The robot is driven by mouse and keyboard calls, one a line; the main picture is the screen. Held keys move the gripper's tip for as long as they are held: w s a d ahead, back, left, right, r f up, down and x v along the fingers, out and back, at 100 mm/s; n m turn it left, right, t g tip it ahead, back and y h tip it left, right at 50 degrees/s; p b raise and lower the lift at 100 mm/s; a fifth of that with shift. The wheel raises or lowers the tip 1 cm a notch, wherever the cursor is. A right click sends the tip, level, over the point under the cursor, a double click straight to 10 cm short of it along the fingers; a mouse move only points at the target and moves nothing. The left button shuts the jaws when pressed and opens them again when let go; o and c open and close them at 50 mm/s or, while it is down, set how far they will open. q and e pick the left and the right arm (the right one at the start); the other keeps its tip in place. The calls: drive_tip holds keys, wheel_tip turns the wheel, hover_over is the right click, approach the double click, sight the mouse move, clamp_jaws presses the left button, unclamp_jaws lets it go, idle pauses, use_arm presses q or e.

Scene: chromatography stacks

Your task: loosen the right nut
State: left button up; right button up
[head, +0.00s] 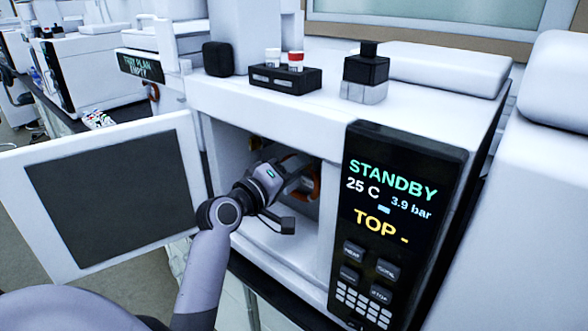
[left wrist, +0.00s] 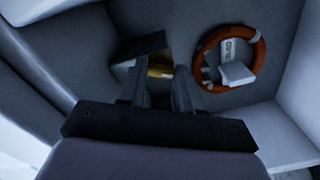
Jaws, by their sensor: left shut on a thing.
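My left gripper (head: 298,177) reaches through the open front of the white oven (head: 250,85) into its chamber. In the left wrist view its two fingers (left wrist: 158,92) are closed around a small brass nut (left wrist: 160,67) beside a dark block (left wrist: 141,48). The fingers hide part of the nut, and I cannot tell from these frames whether it is the right one. An orange coil (left wrist: 205,50) with a white label hangs on the chamber wall just right of the fingers; it also shows behind the gripper in the head view (head: 314,186). My right gripper is not in view.
The oven door (head: 115,190) stands open to the left. A control panel (head: 392,225) right of the opening reads STANDBY, 25 C, 3.9 bar, TOP -. A black vial rack (head: 285,80) and a black-capped bottle (head: 365,78) stand on top. The chamber walls are close around my gripper.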

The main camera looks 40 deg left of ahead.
use_arm(q)
drive_tip(key=n, duration=0.5)
drive_tip(key=shift+n, duration=0.3)
idle(0.4)
drive_tip(key=o, duration=1)
drive_tip(key=shift+o, duration=0.2)
drive_tip(key=shift+s, duration=0.1)
